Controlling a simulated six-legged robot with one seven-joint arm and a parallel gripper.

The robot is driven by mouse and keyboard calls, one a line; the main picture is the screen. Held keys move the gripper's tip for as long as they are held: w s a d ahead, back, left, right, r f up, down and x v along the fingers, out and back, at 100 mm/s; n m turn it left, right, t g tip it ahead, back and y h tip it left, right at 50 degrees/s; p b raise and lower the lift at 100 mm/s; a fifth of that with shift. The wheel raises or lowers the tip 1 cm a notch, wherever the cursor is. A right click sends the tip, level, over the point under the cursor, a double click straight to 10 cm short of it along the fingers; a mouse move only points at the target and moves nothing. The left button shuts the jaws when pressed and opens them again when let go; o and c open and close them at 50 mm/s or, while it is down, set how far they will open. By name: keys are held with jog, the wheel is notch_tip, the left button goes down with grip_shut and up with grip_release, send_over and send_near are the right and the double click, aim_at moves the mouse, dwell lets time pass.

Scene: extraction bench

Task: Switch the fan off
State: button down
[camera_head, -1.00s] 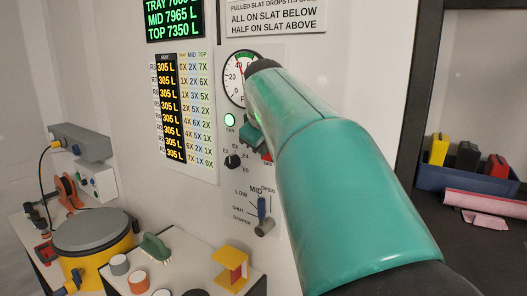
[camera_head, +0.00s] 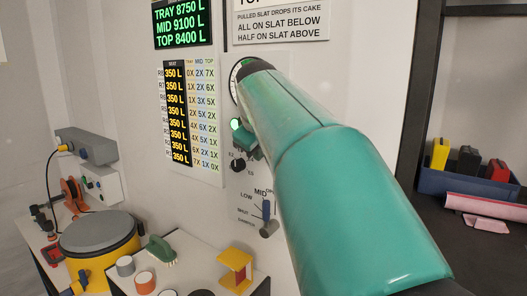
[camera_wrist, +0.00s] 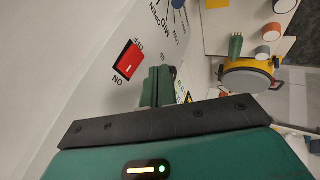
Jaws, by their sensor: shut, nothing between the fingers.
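The red fan rocker switch (camera_wrist: 128,62) is on the white wall panel in the wrist view, between the printed words ON and OFF. My gripper (camera_wrist: 157,82) is shut and empty. In the wrist view its fingers are beside the switch; I cannot tell whether they touch the panel. In the head view my arm hides the switch, and part of my gripper (camera_head: 247,142) shows just below the fan lamp. The green fan lamp (camera_head: 236,124) is lit.
A black selector knob (camera_head: 238,165) and a damper lever (camera_head: 266,210) are on the panel below. My arm covers much of the round gauge (camera_head: 235,78). A bench with a yellow drum (camera_head: 98,243), a green brush (camera_head: 160,249) and small cups is at lower left.

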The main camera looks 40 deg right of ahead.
jog(key=d+v, duration=0.1)
jog(key=v, duration=0.8)
jog(key=shift+a+r, duration=0.2)
jog(key=shift+r, duration=0.35)
jog(key=shift+s+a+f, duration=0.15)
